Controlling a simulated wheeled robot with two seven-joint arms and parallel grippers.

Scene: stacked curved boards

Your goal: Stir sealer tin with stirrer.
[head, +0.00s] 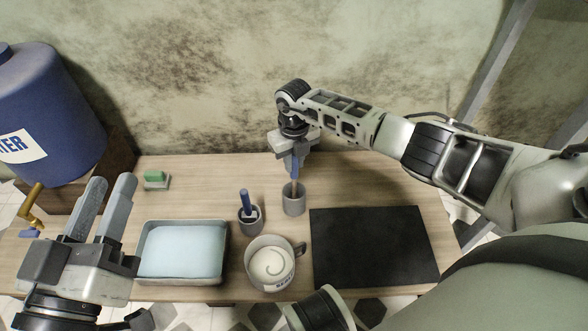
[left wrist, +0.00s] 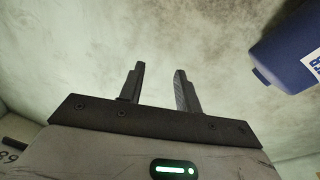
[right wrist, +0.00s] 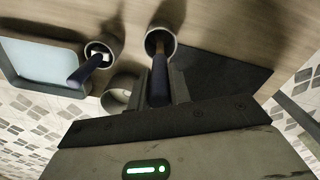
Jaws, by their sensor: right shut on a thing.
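The sealer tin (head: 268,268) is a grey round tin with a side handle, holding white liquid with a swirl on top. It stands at the front middle of the table. My right gripper (head: 294,158) is shut on the stirrer's blue handle (right wrist: 159,88). The stirrer's wooden shaft (right wrist: 159,48) points down into a grey cup (head: 293,203) behind the tin. The shaft's lower end is hidden in the cup. My left gripper (head: 102,188) is open and empty, raised at the left; its parted fingers also show in the left wrist view (left wrist: 160,82).
A second grey cup (head: 250,224) holds a blue-handled tool (head: 245,200). A tray (head: 146,272) with pale blue contents lies left of the tin, a black mat (head: 375,245) right. A green-topped block (head: 155,178) sits at the back left. A blue water barrel (head: 50,110) stands far left.

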